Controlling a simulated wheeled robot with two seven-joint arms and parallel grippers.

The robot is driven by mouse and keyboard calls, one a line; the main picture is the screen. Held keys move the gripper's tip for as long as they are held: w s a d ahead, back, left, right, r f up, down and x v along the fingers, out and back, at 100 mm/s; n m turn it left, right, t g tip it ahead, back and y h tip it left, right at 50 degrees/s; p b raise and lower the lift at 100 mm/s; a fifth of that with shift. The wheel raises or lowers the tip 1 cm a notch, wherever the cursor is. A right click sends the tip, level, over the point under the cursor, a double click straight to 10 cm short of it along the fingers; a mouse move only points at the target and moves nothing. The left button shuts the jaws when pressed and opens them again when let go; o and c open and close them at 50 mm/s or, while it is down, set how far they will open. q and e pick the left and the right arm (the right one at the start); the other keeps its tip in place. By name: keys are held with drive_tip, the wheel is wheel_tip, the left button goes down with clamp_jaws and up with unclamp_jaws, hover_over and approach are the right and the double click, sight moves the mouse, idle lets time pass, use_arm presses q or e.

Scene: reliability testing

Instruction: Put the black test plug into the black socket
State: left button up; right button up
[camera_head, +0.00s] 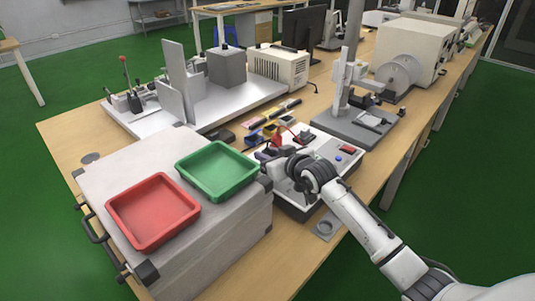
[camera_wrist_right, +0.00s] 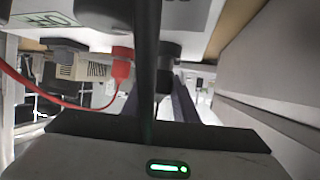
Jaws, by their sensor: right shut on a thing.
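My right gripper (camera_head: 296,168) is over the white test device (camera_head: 328,150) in the head view, coming in from the right. In the right wrist view its dark fingers (camera_wrist_right: 160,100) are shut on the black test plug (camera_wrist_right: 170,58), close to the device's face. A black cable (camera_wrist_right: 146,85) runs down the middle of this view and hides part of the plug and fingers. A red plug (camera_wrist_right: 122,64) with a red cable is just to the left. I cannot make out the black socket, nor whether the plug touches it. My left gripper is in neither view.
A grey case (camera_head: 225,238) carrying a red tray (camera_head: 152,210) and a green tray (camera_head: 217,170) stands left of the device. A grey stand (camera_head: 350,125) is behind it. A small grey ring plate (camera_head: 326,227) lies on the wooden table in front.

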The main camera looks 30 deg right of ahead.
drive_tip(key=shift+f+b, duration=0.35)
drive_tip(key=shift+f, duration=0.3)
drive_tip(key=o, duration=0.8)
drive_tip(key=p+v, duration=0.2)
drive_tip(key=p, duration=0.1)
drive_tip(key=shift+s+r, duration=0.25)
drive_tip(key=shift+r, duration=0.05)
drive_tip(key=shift+p+v, duration=1.05)
drive_tip(key=shift+v, duration=0.25)
drive_tip(key=shift+s, duration=0.3)
drive_tip(key=shift+v, duration=2.6)
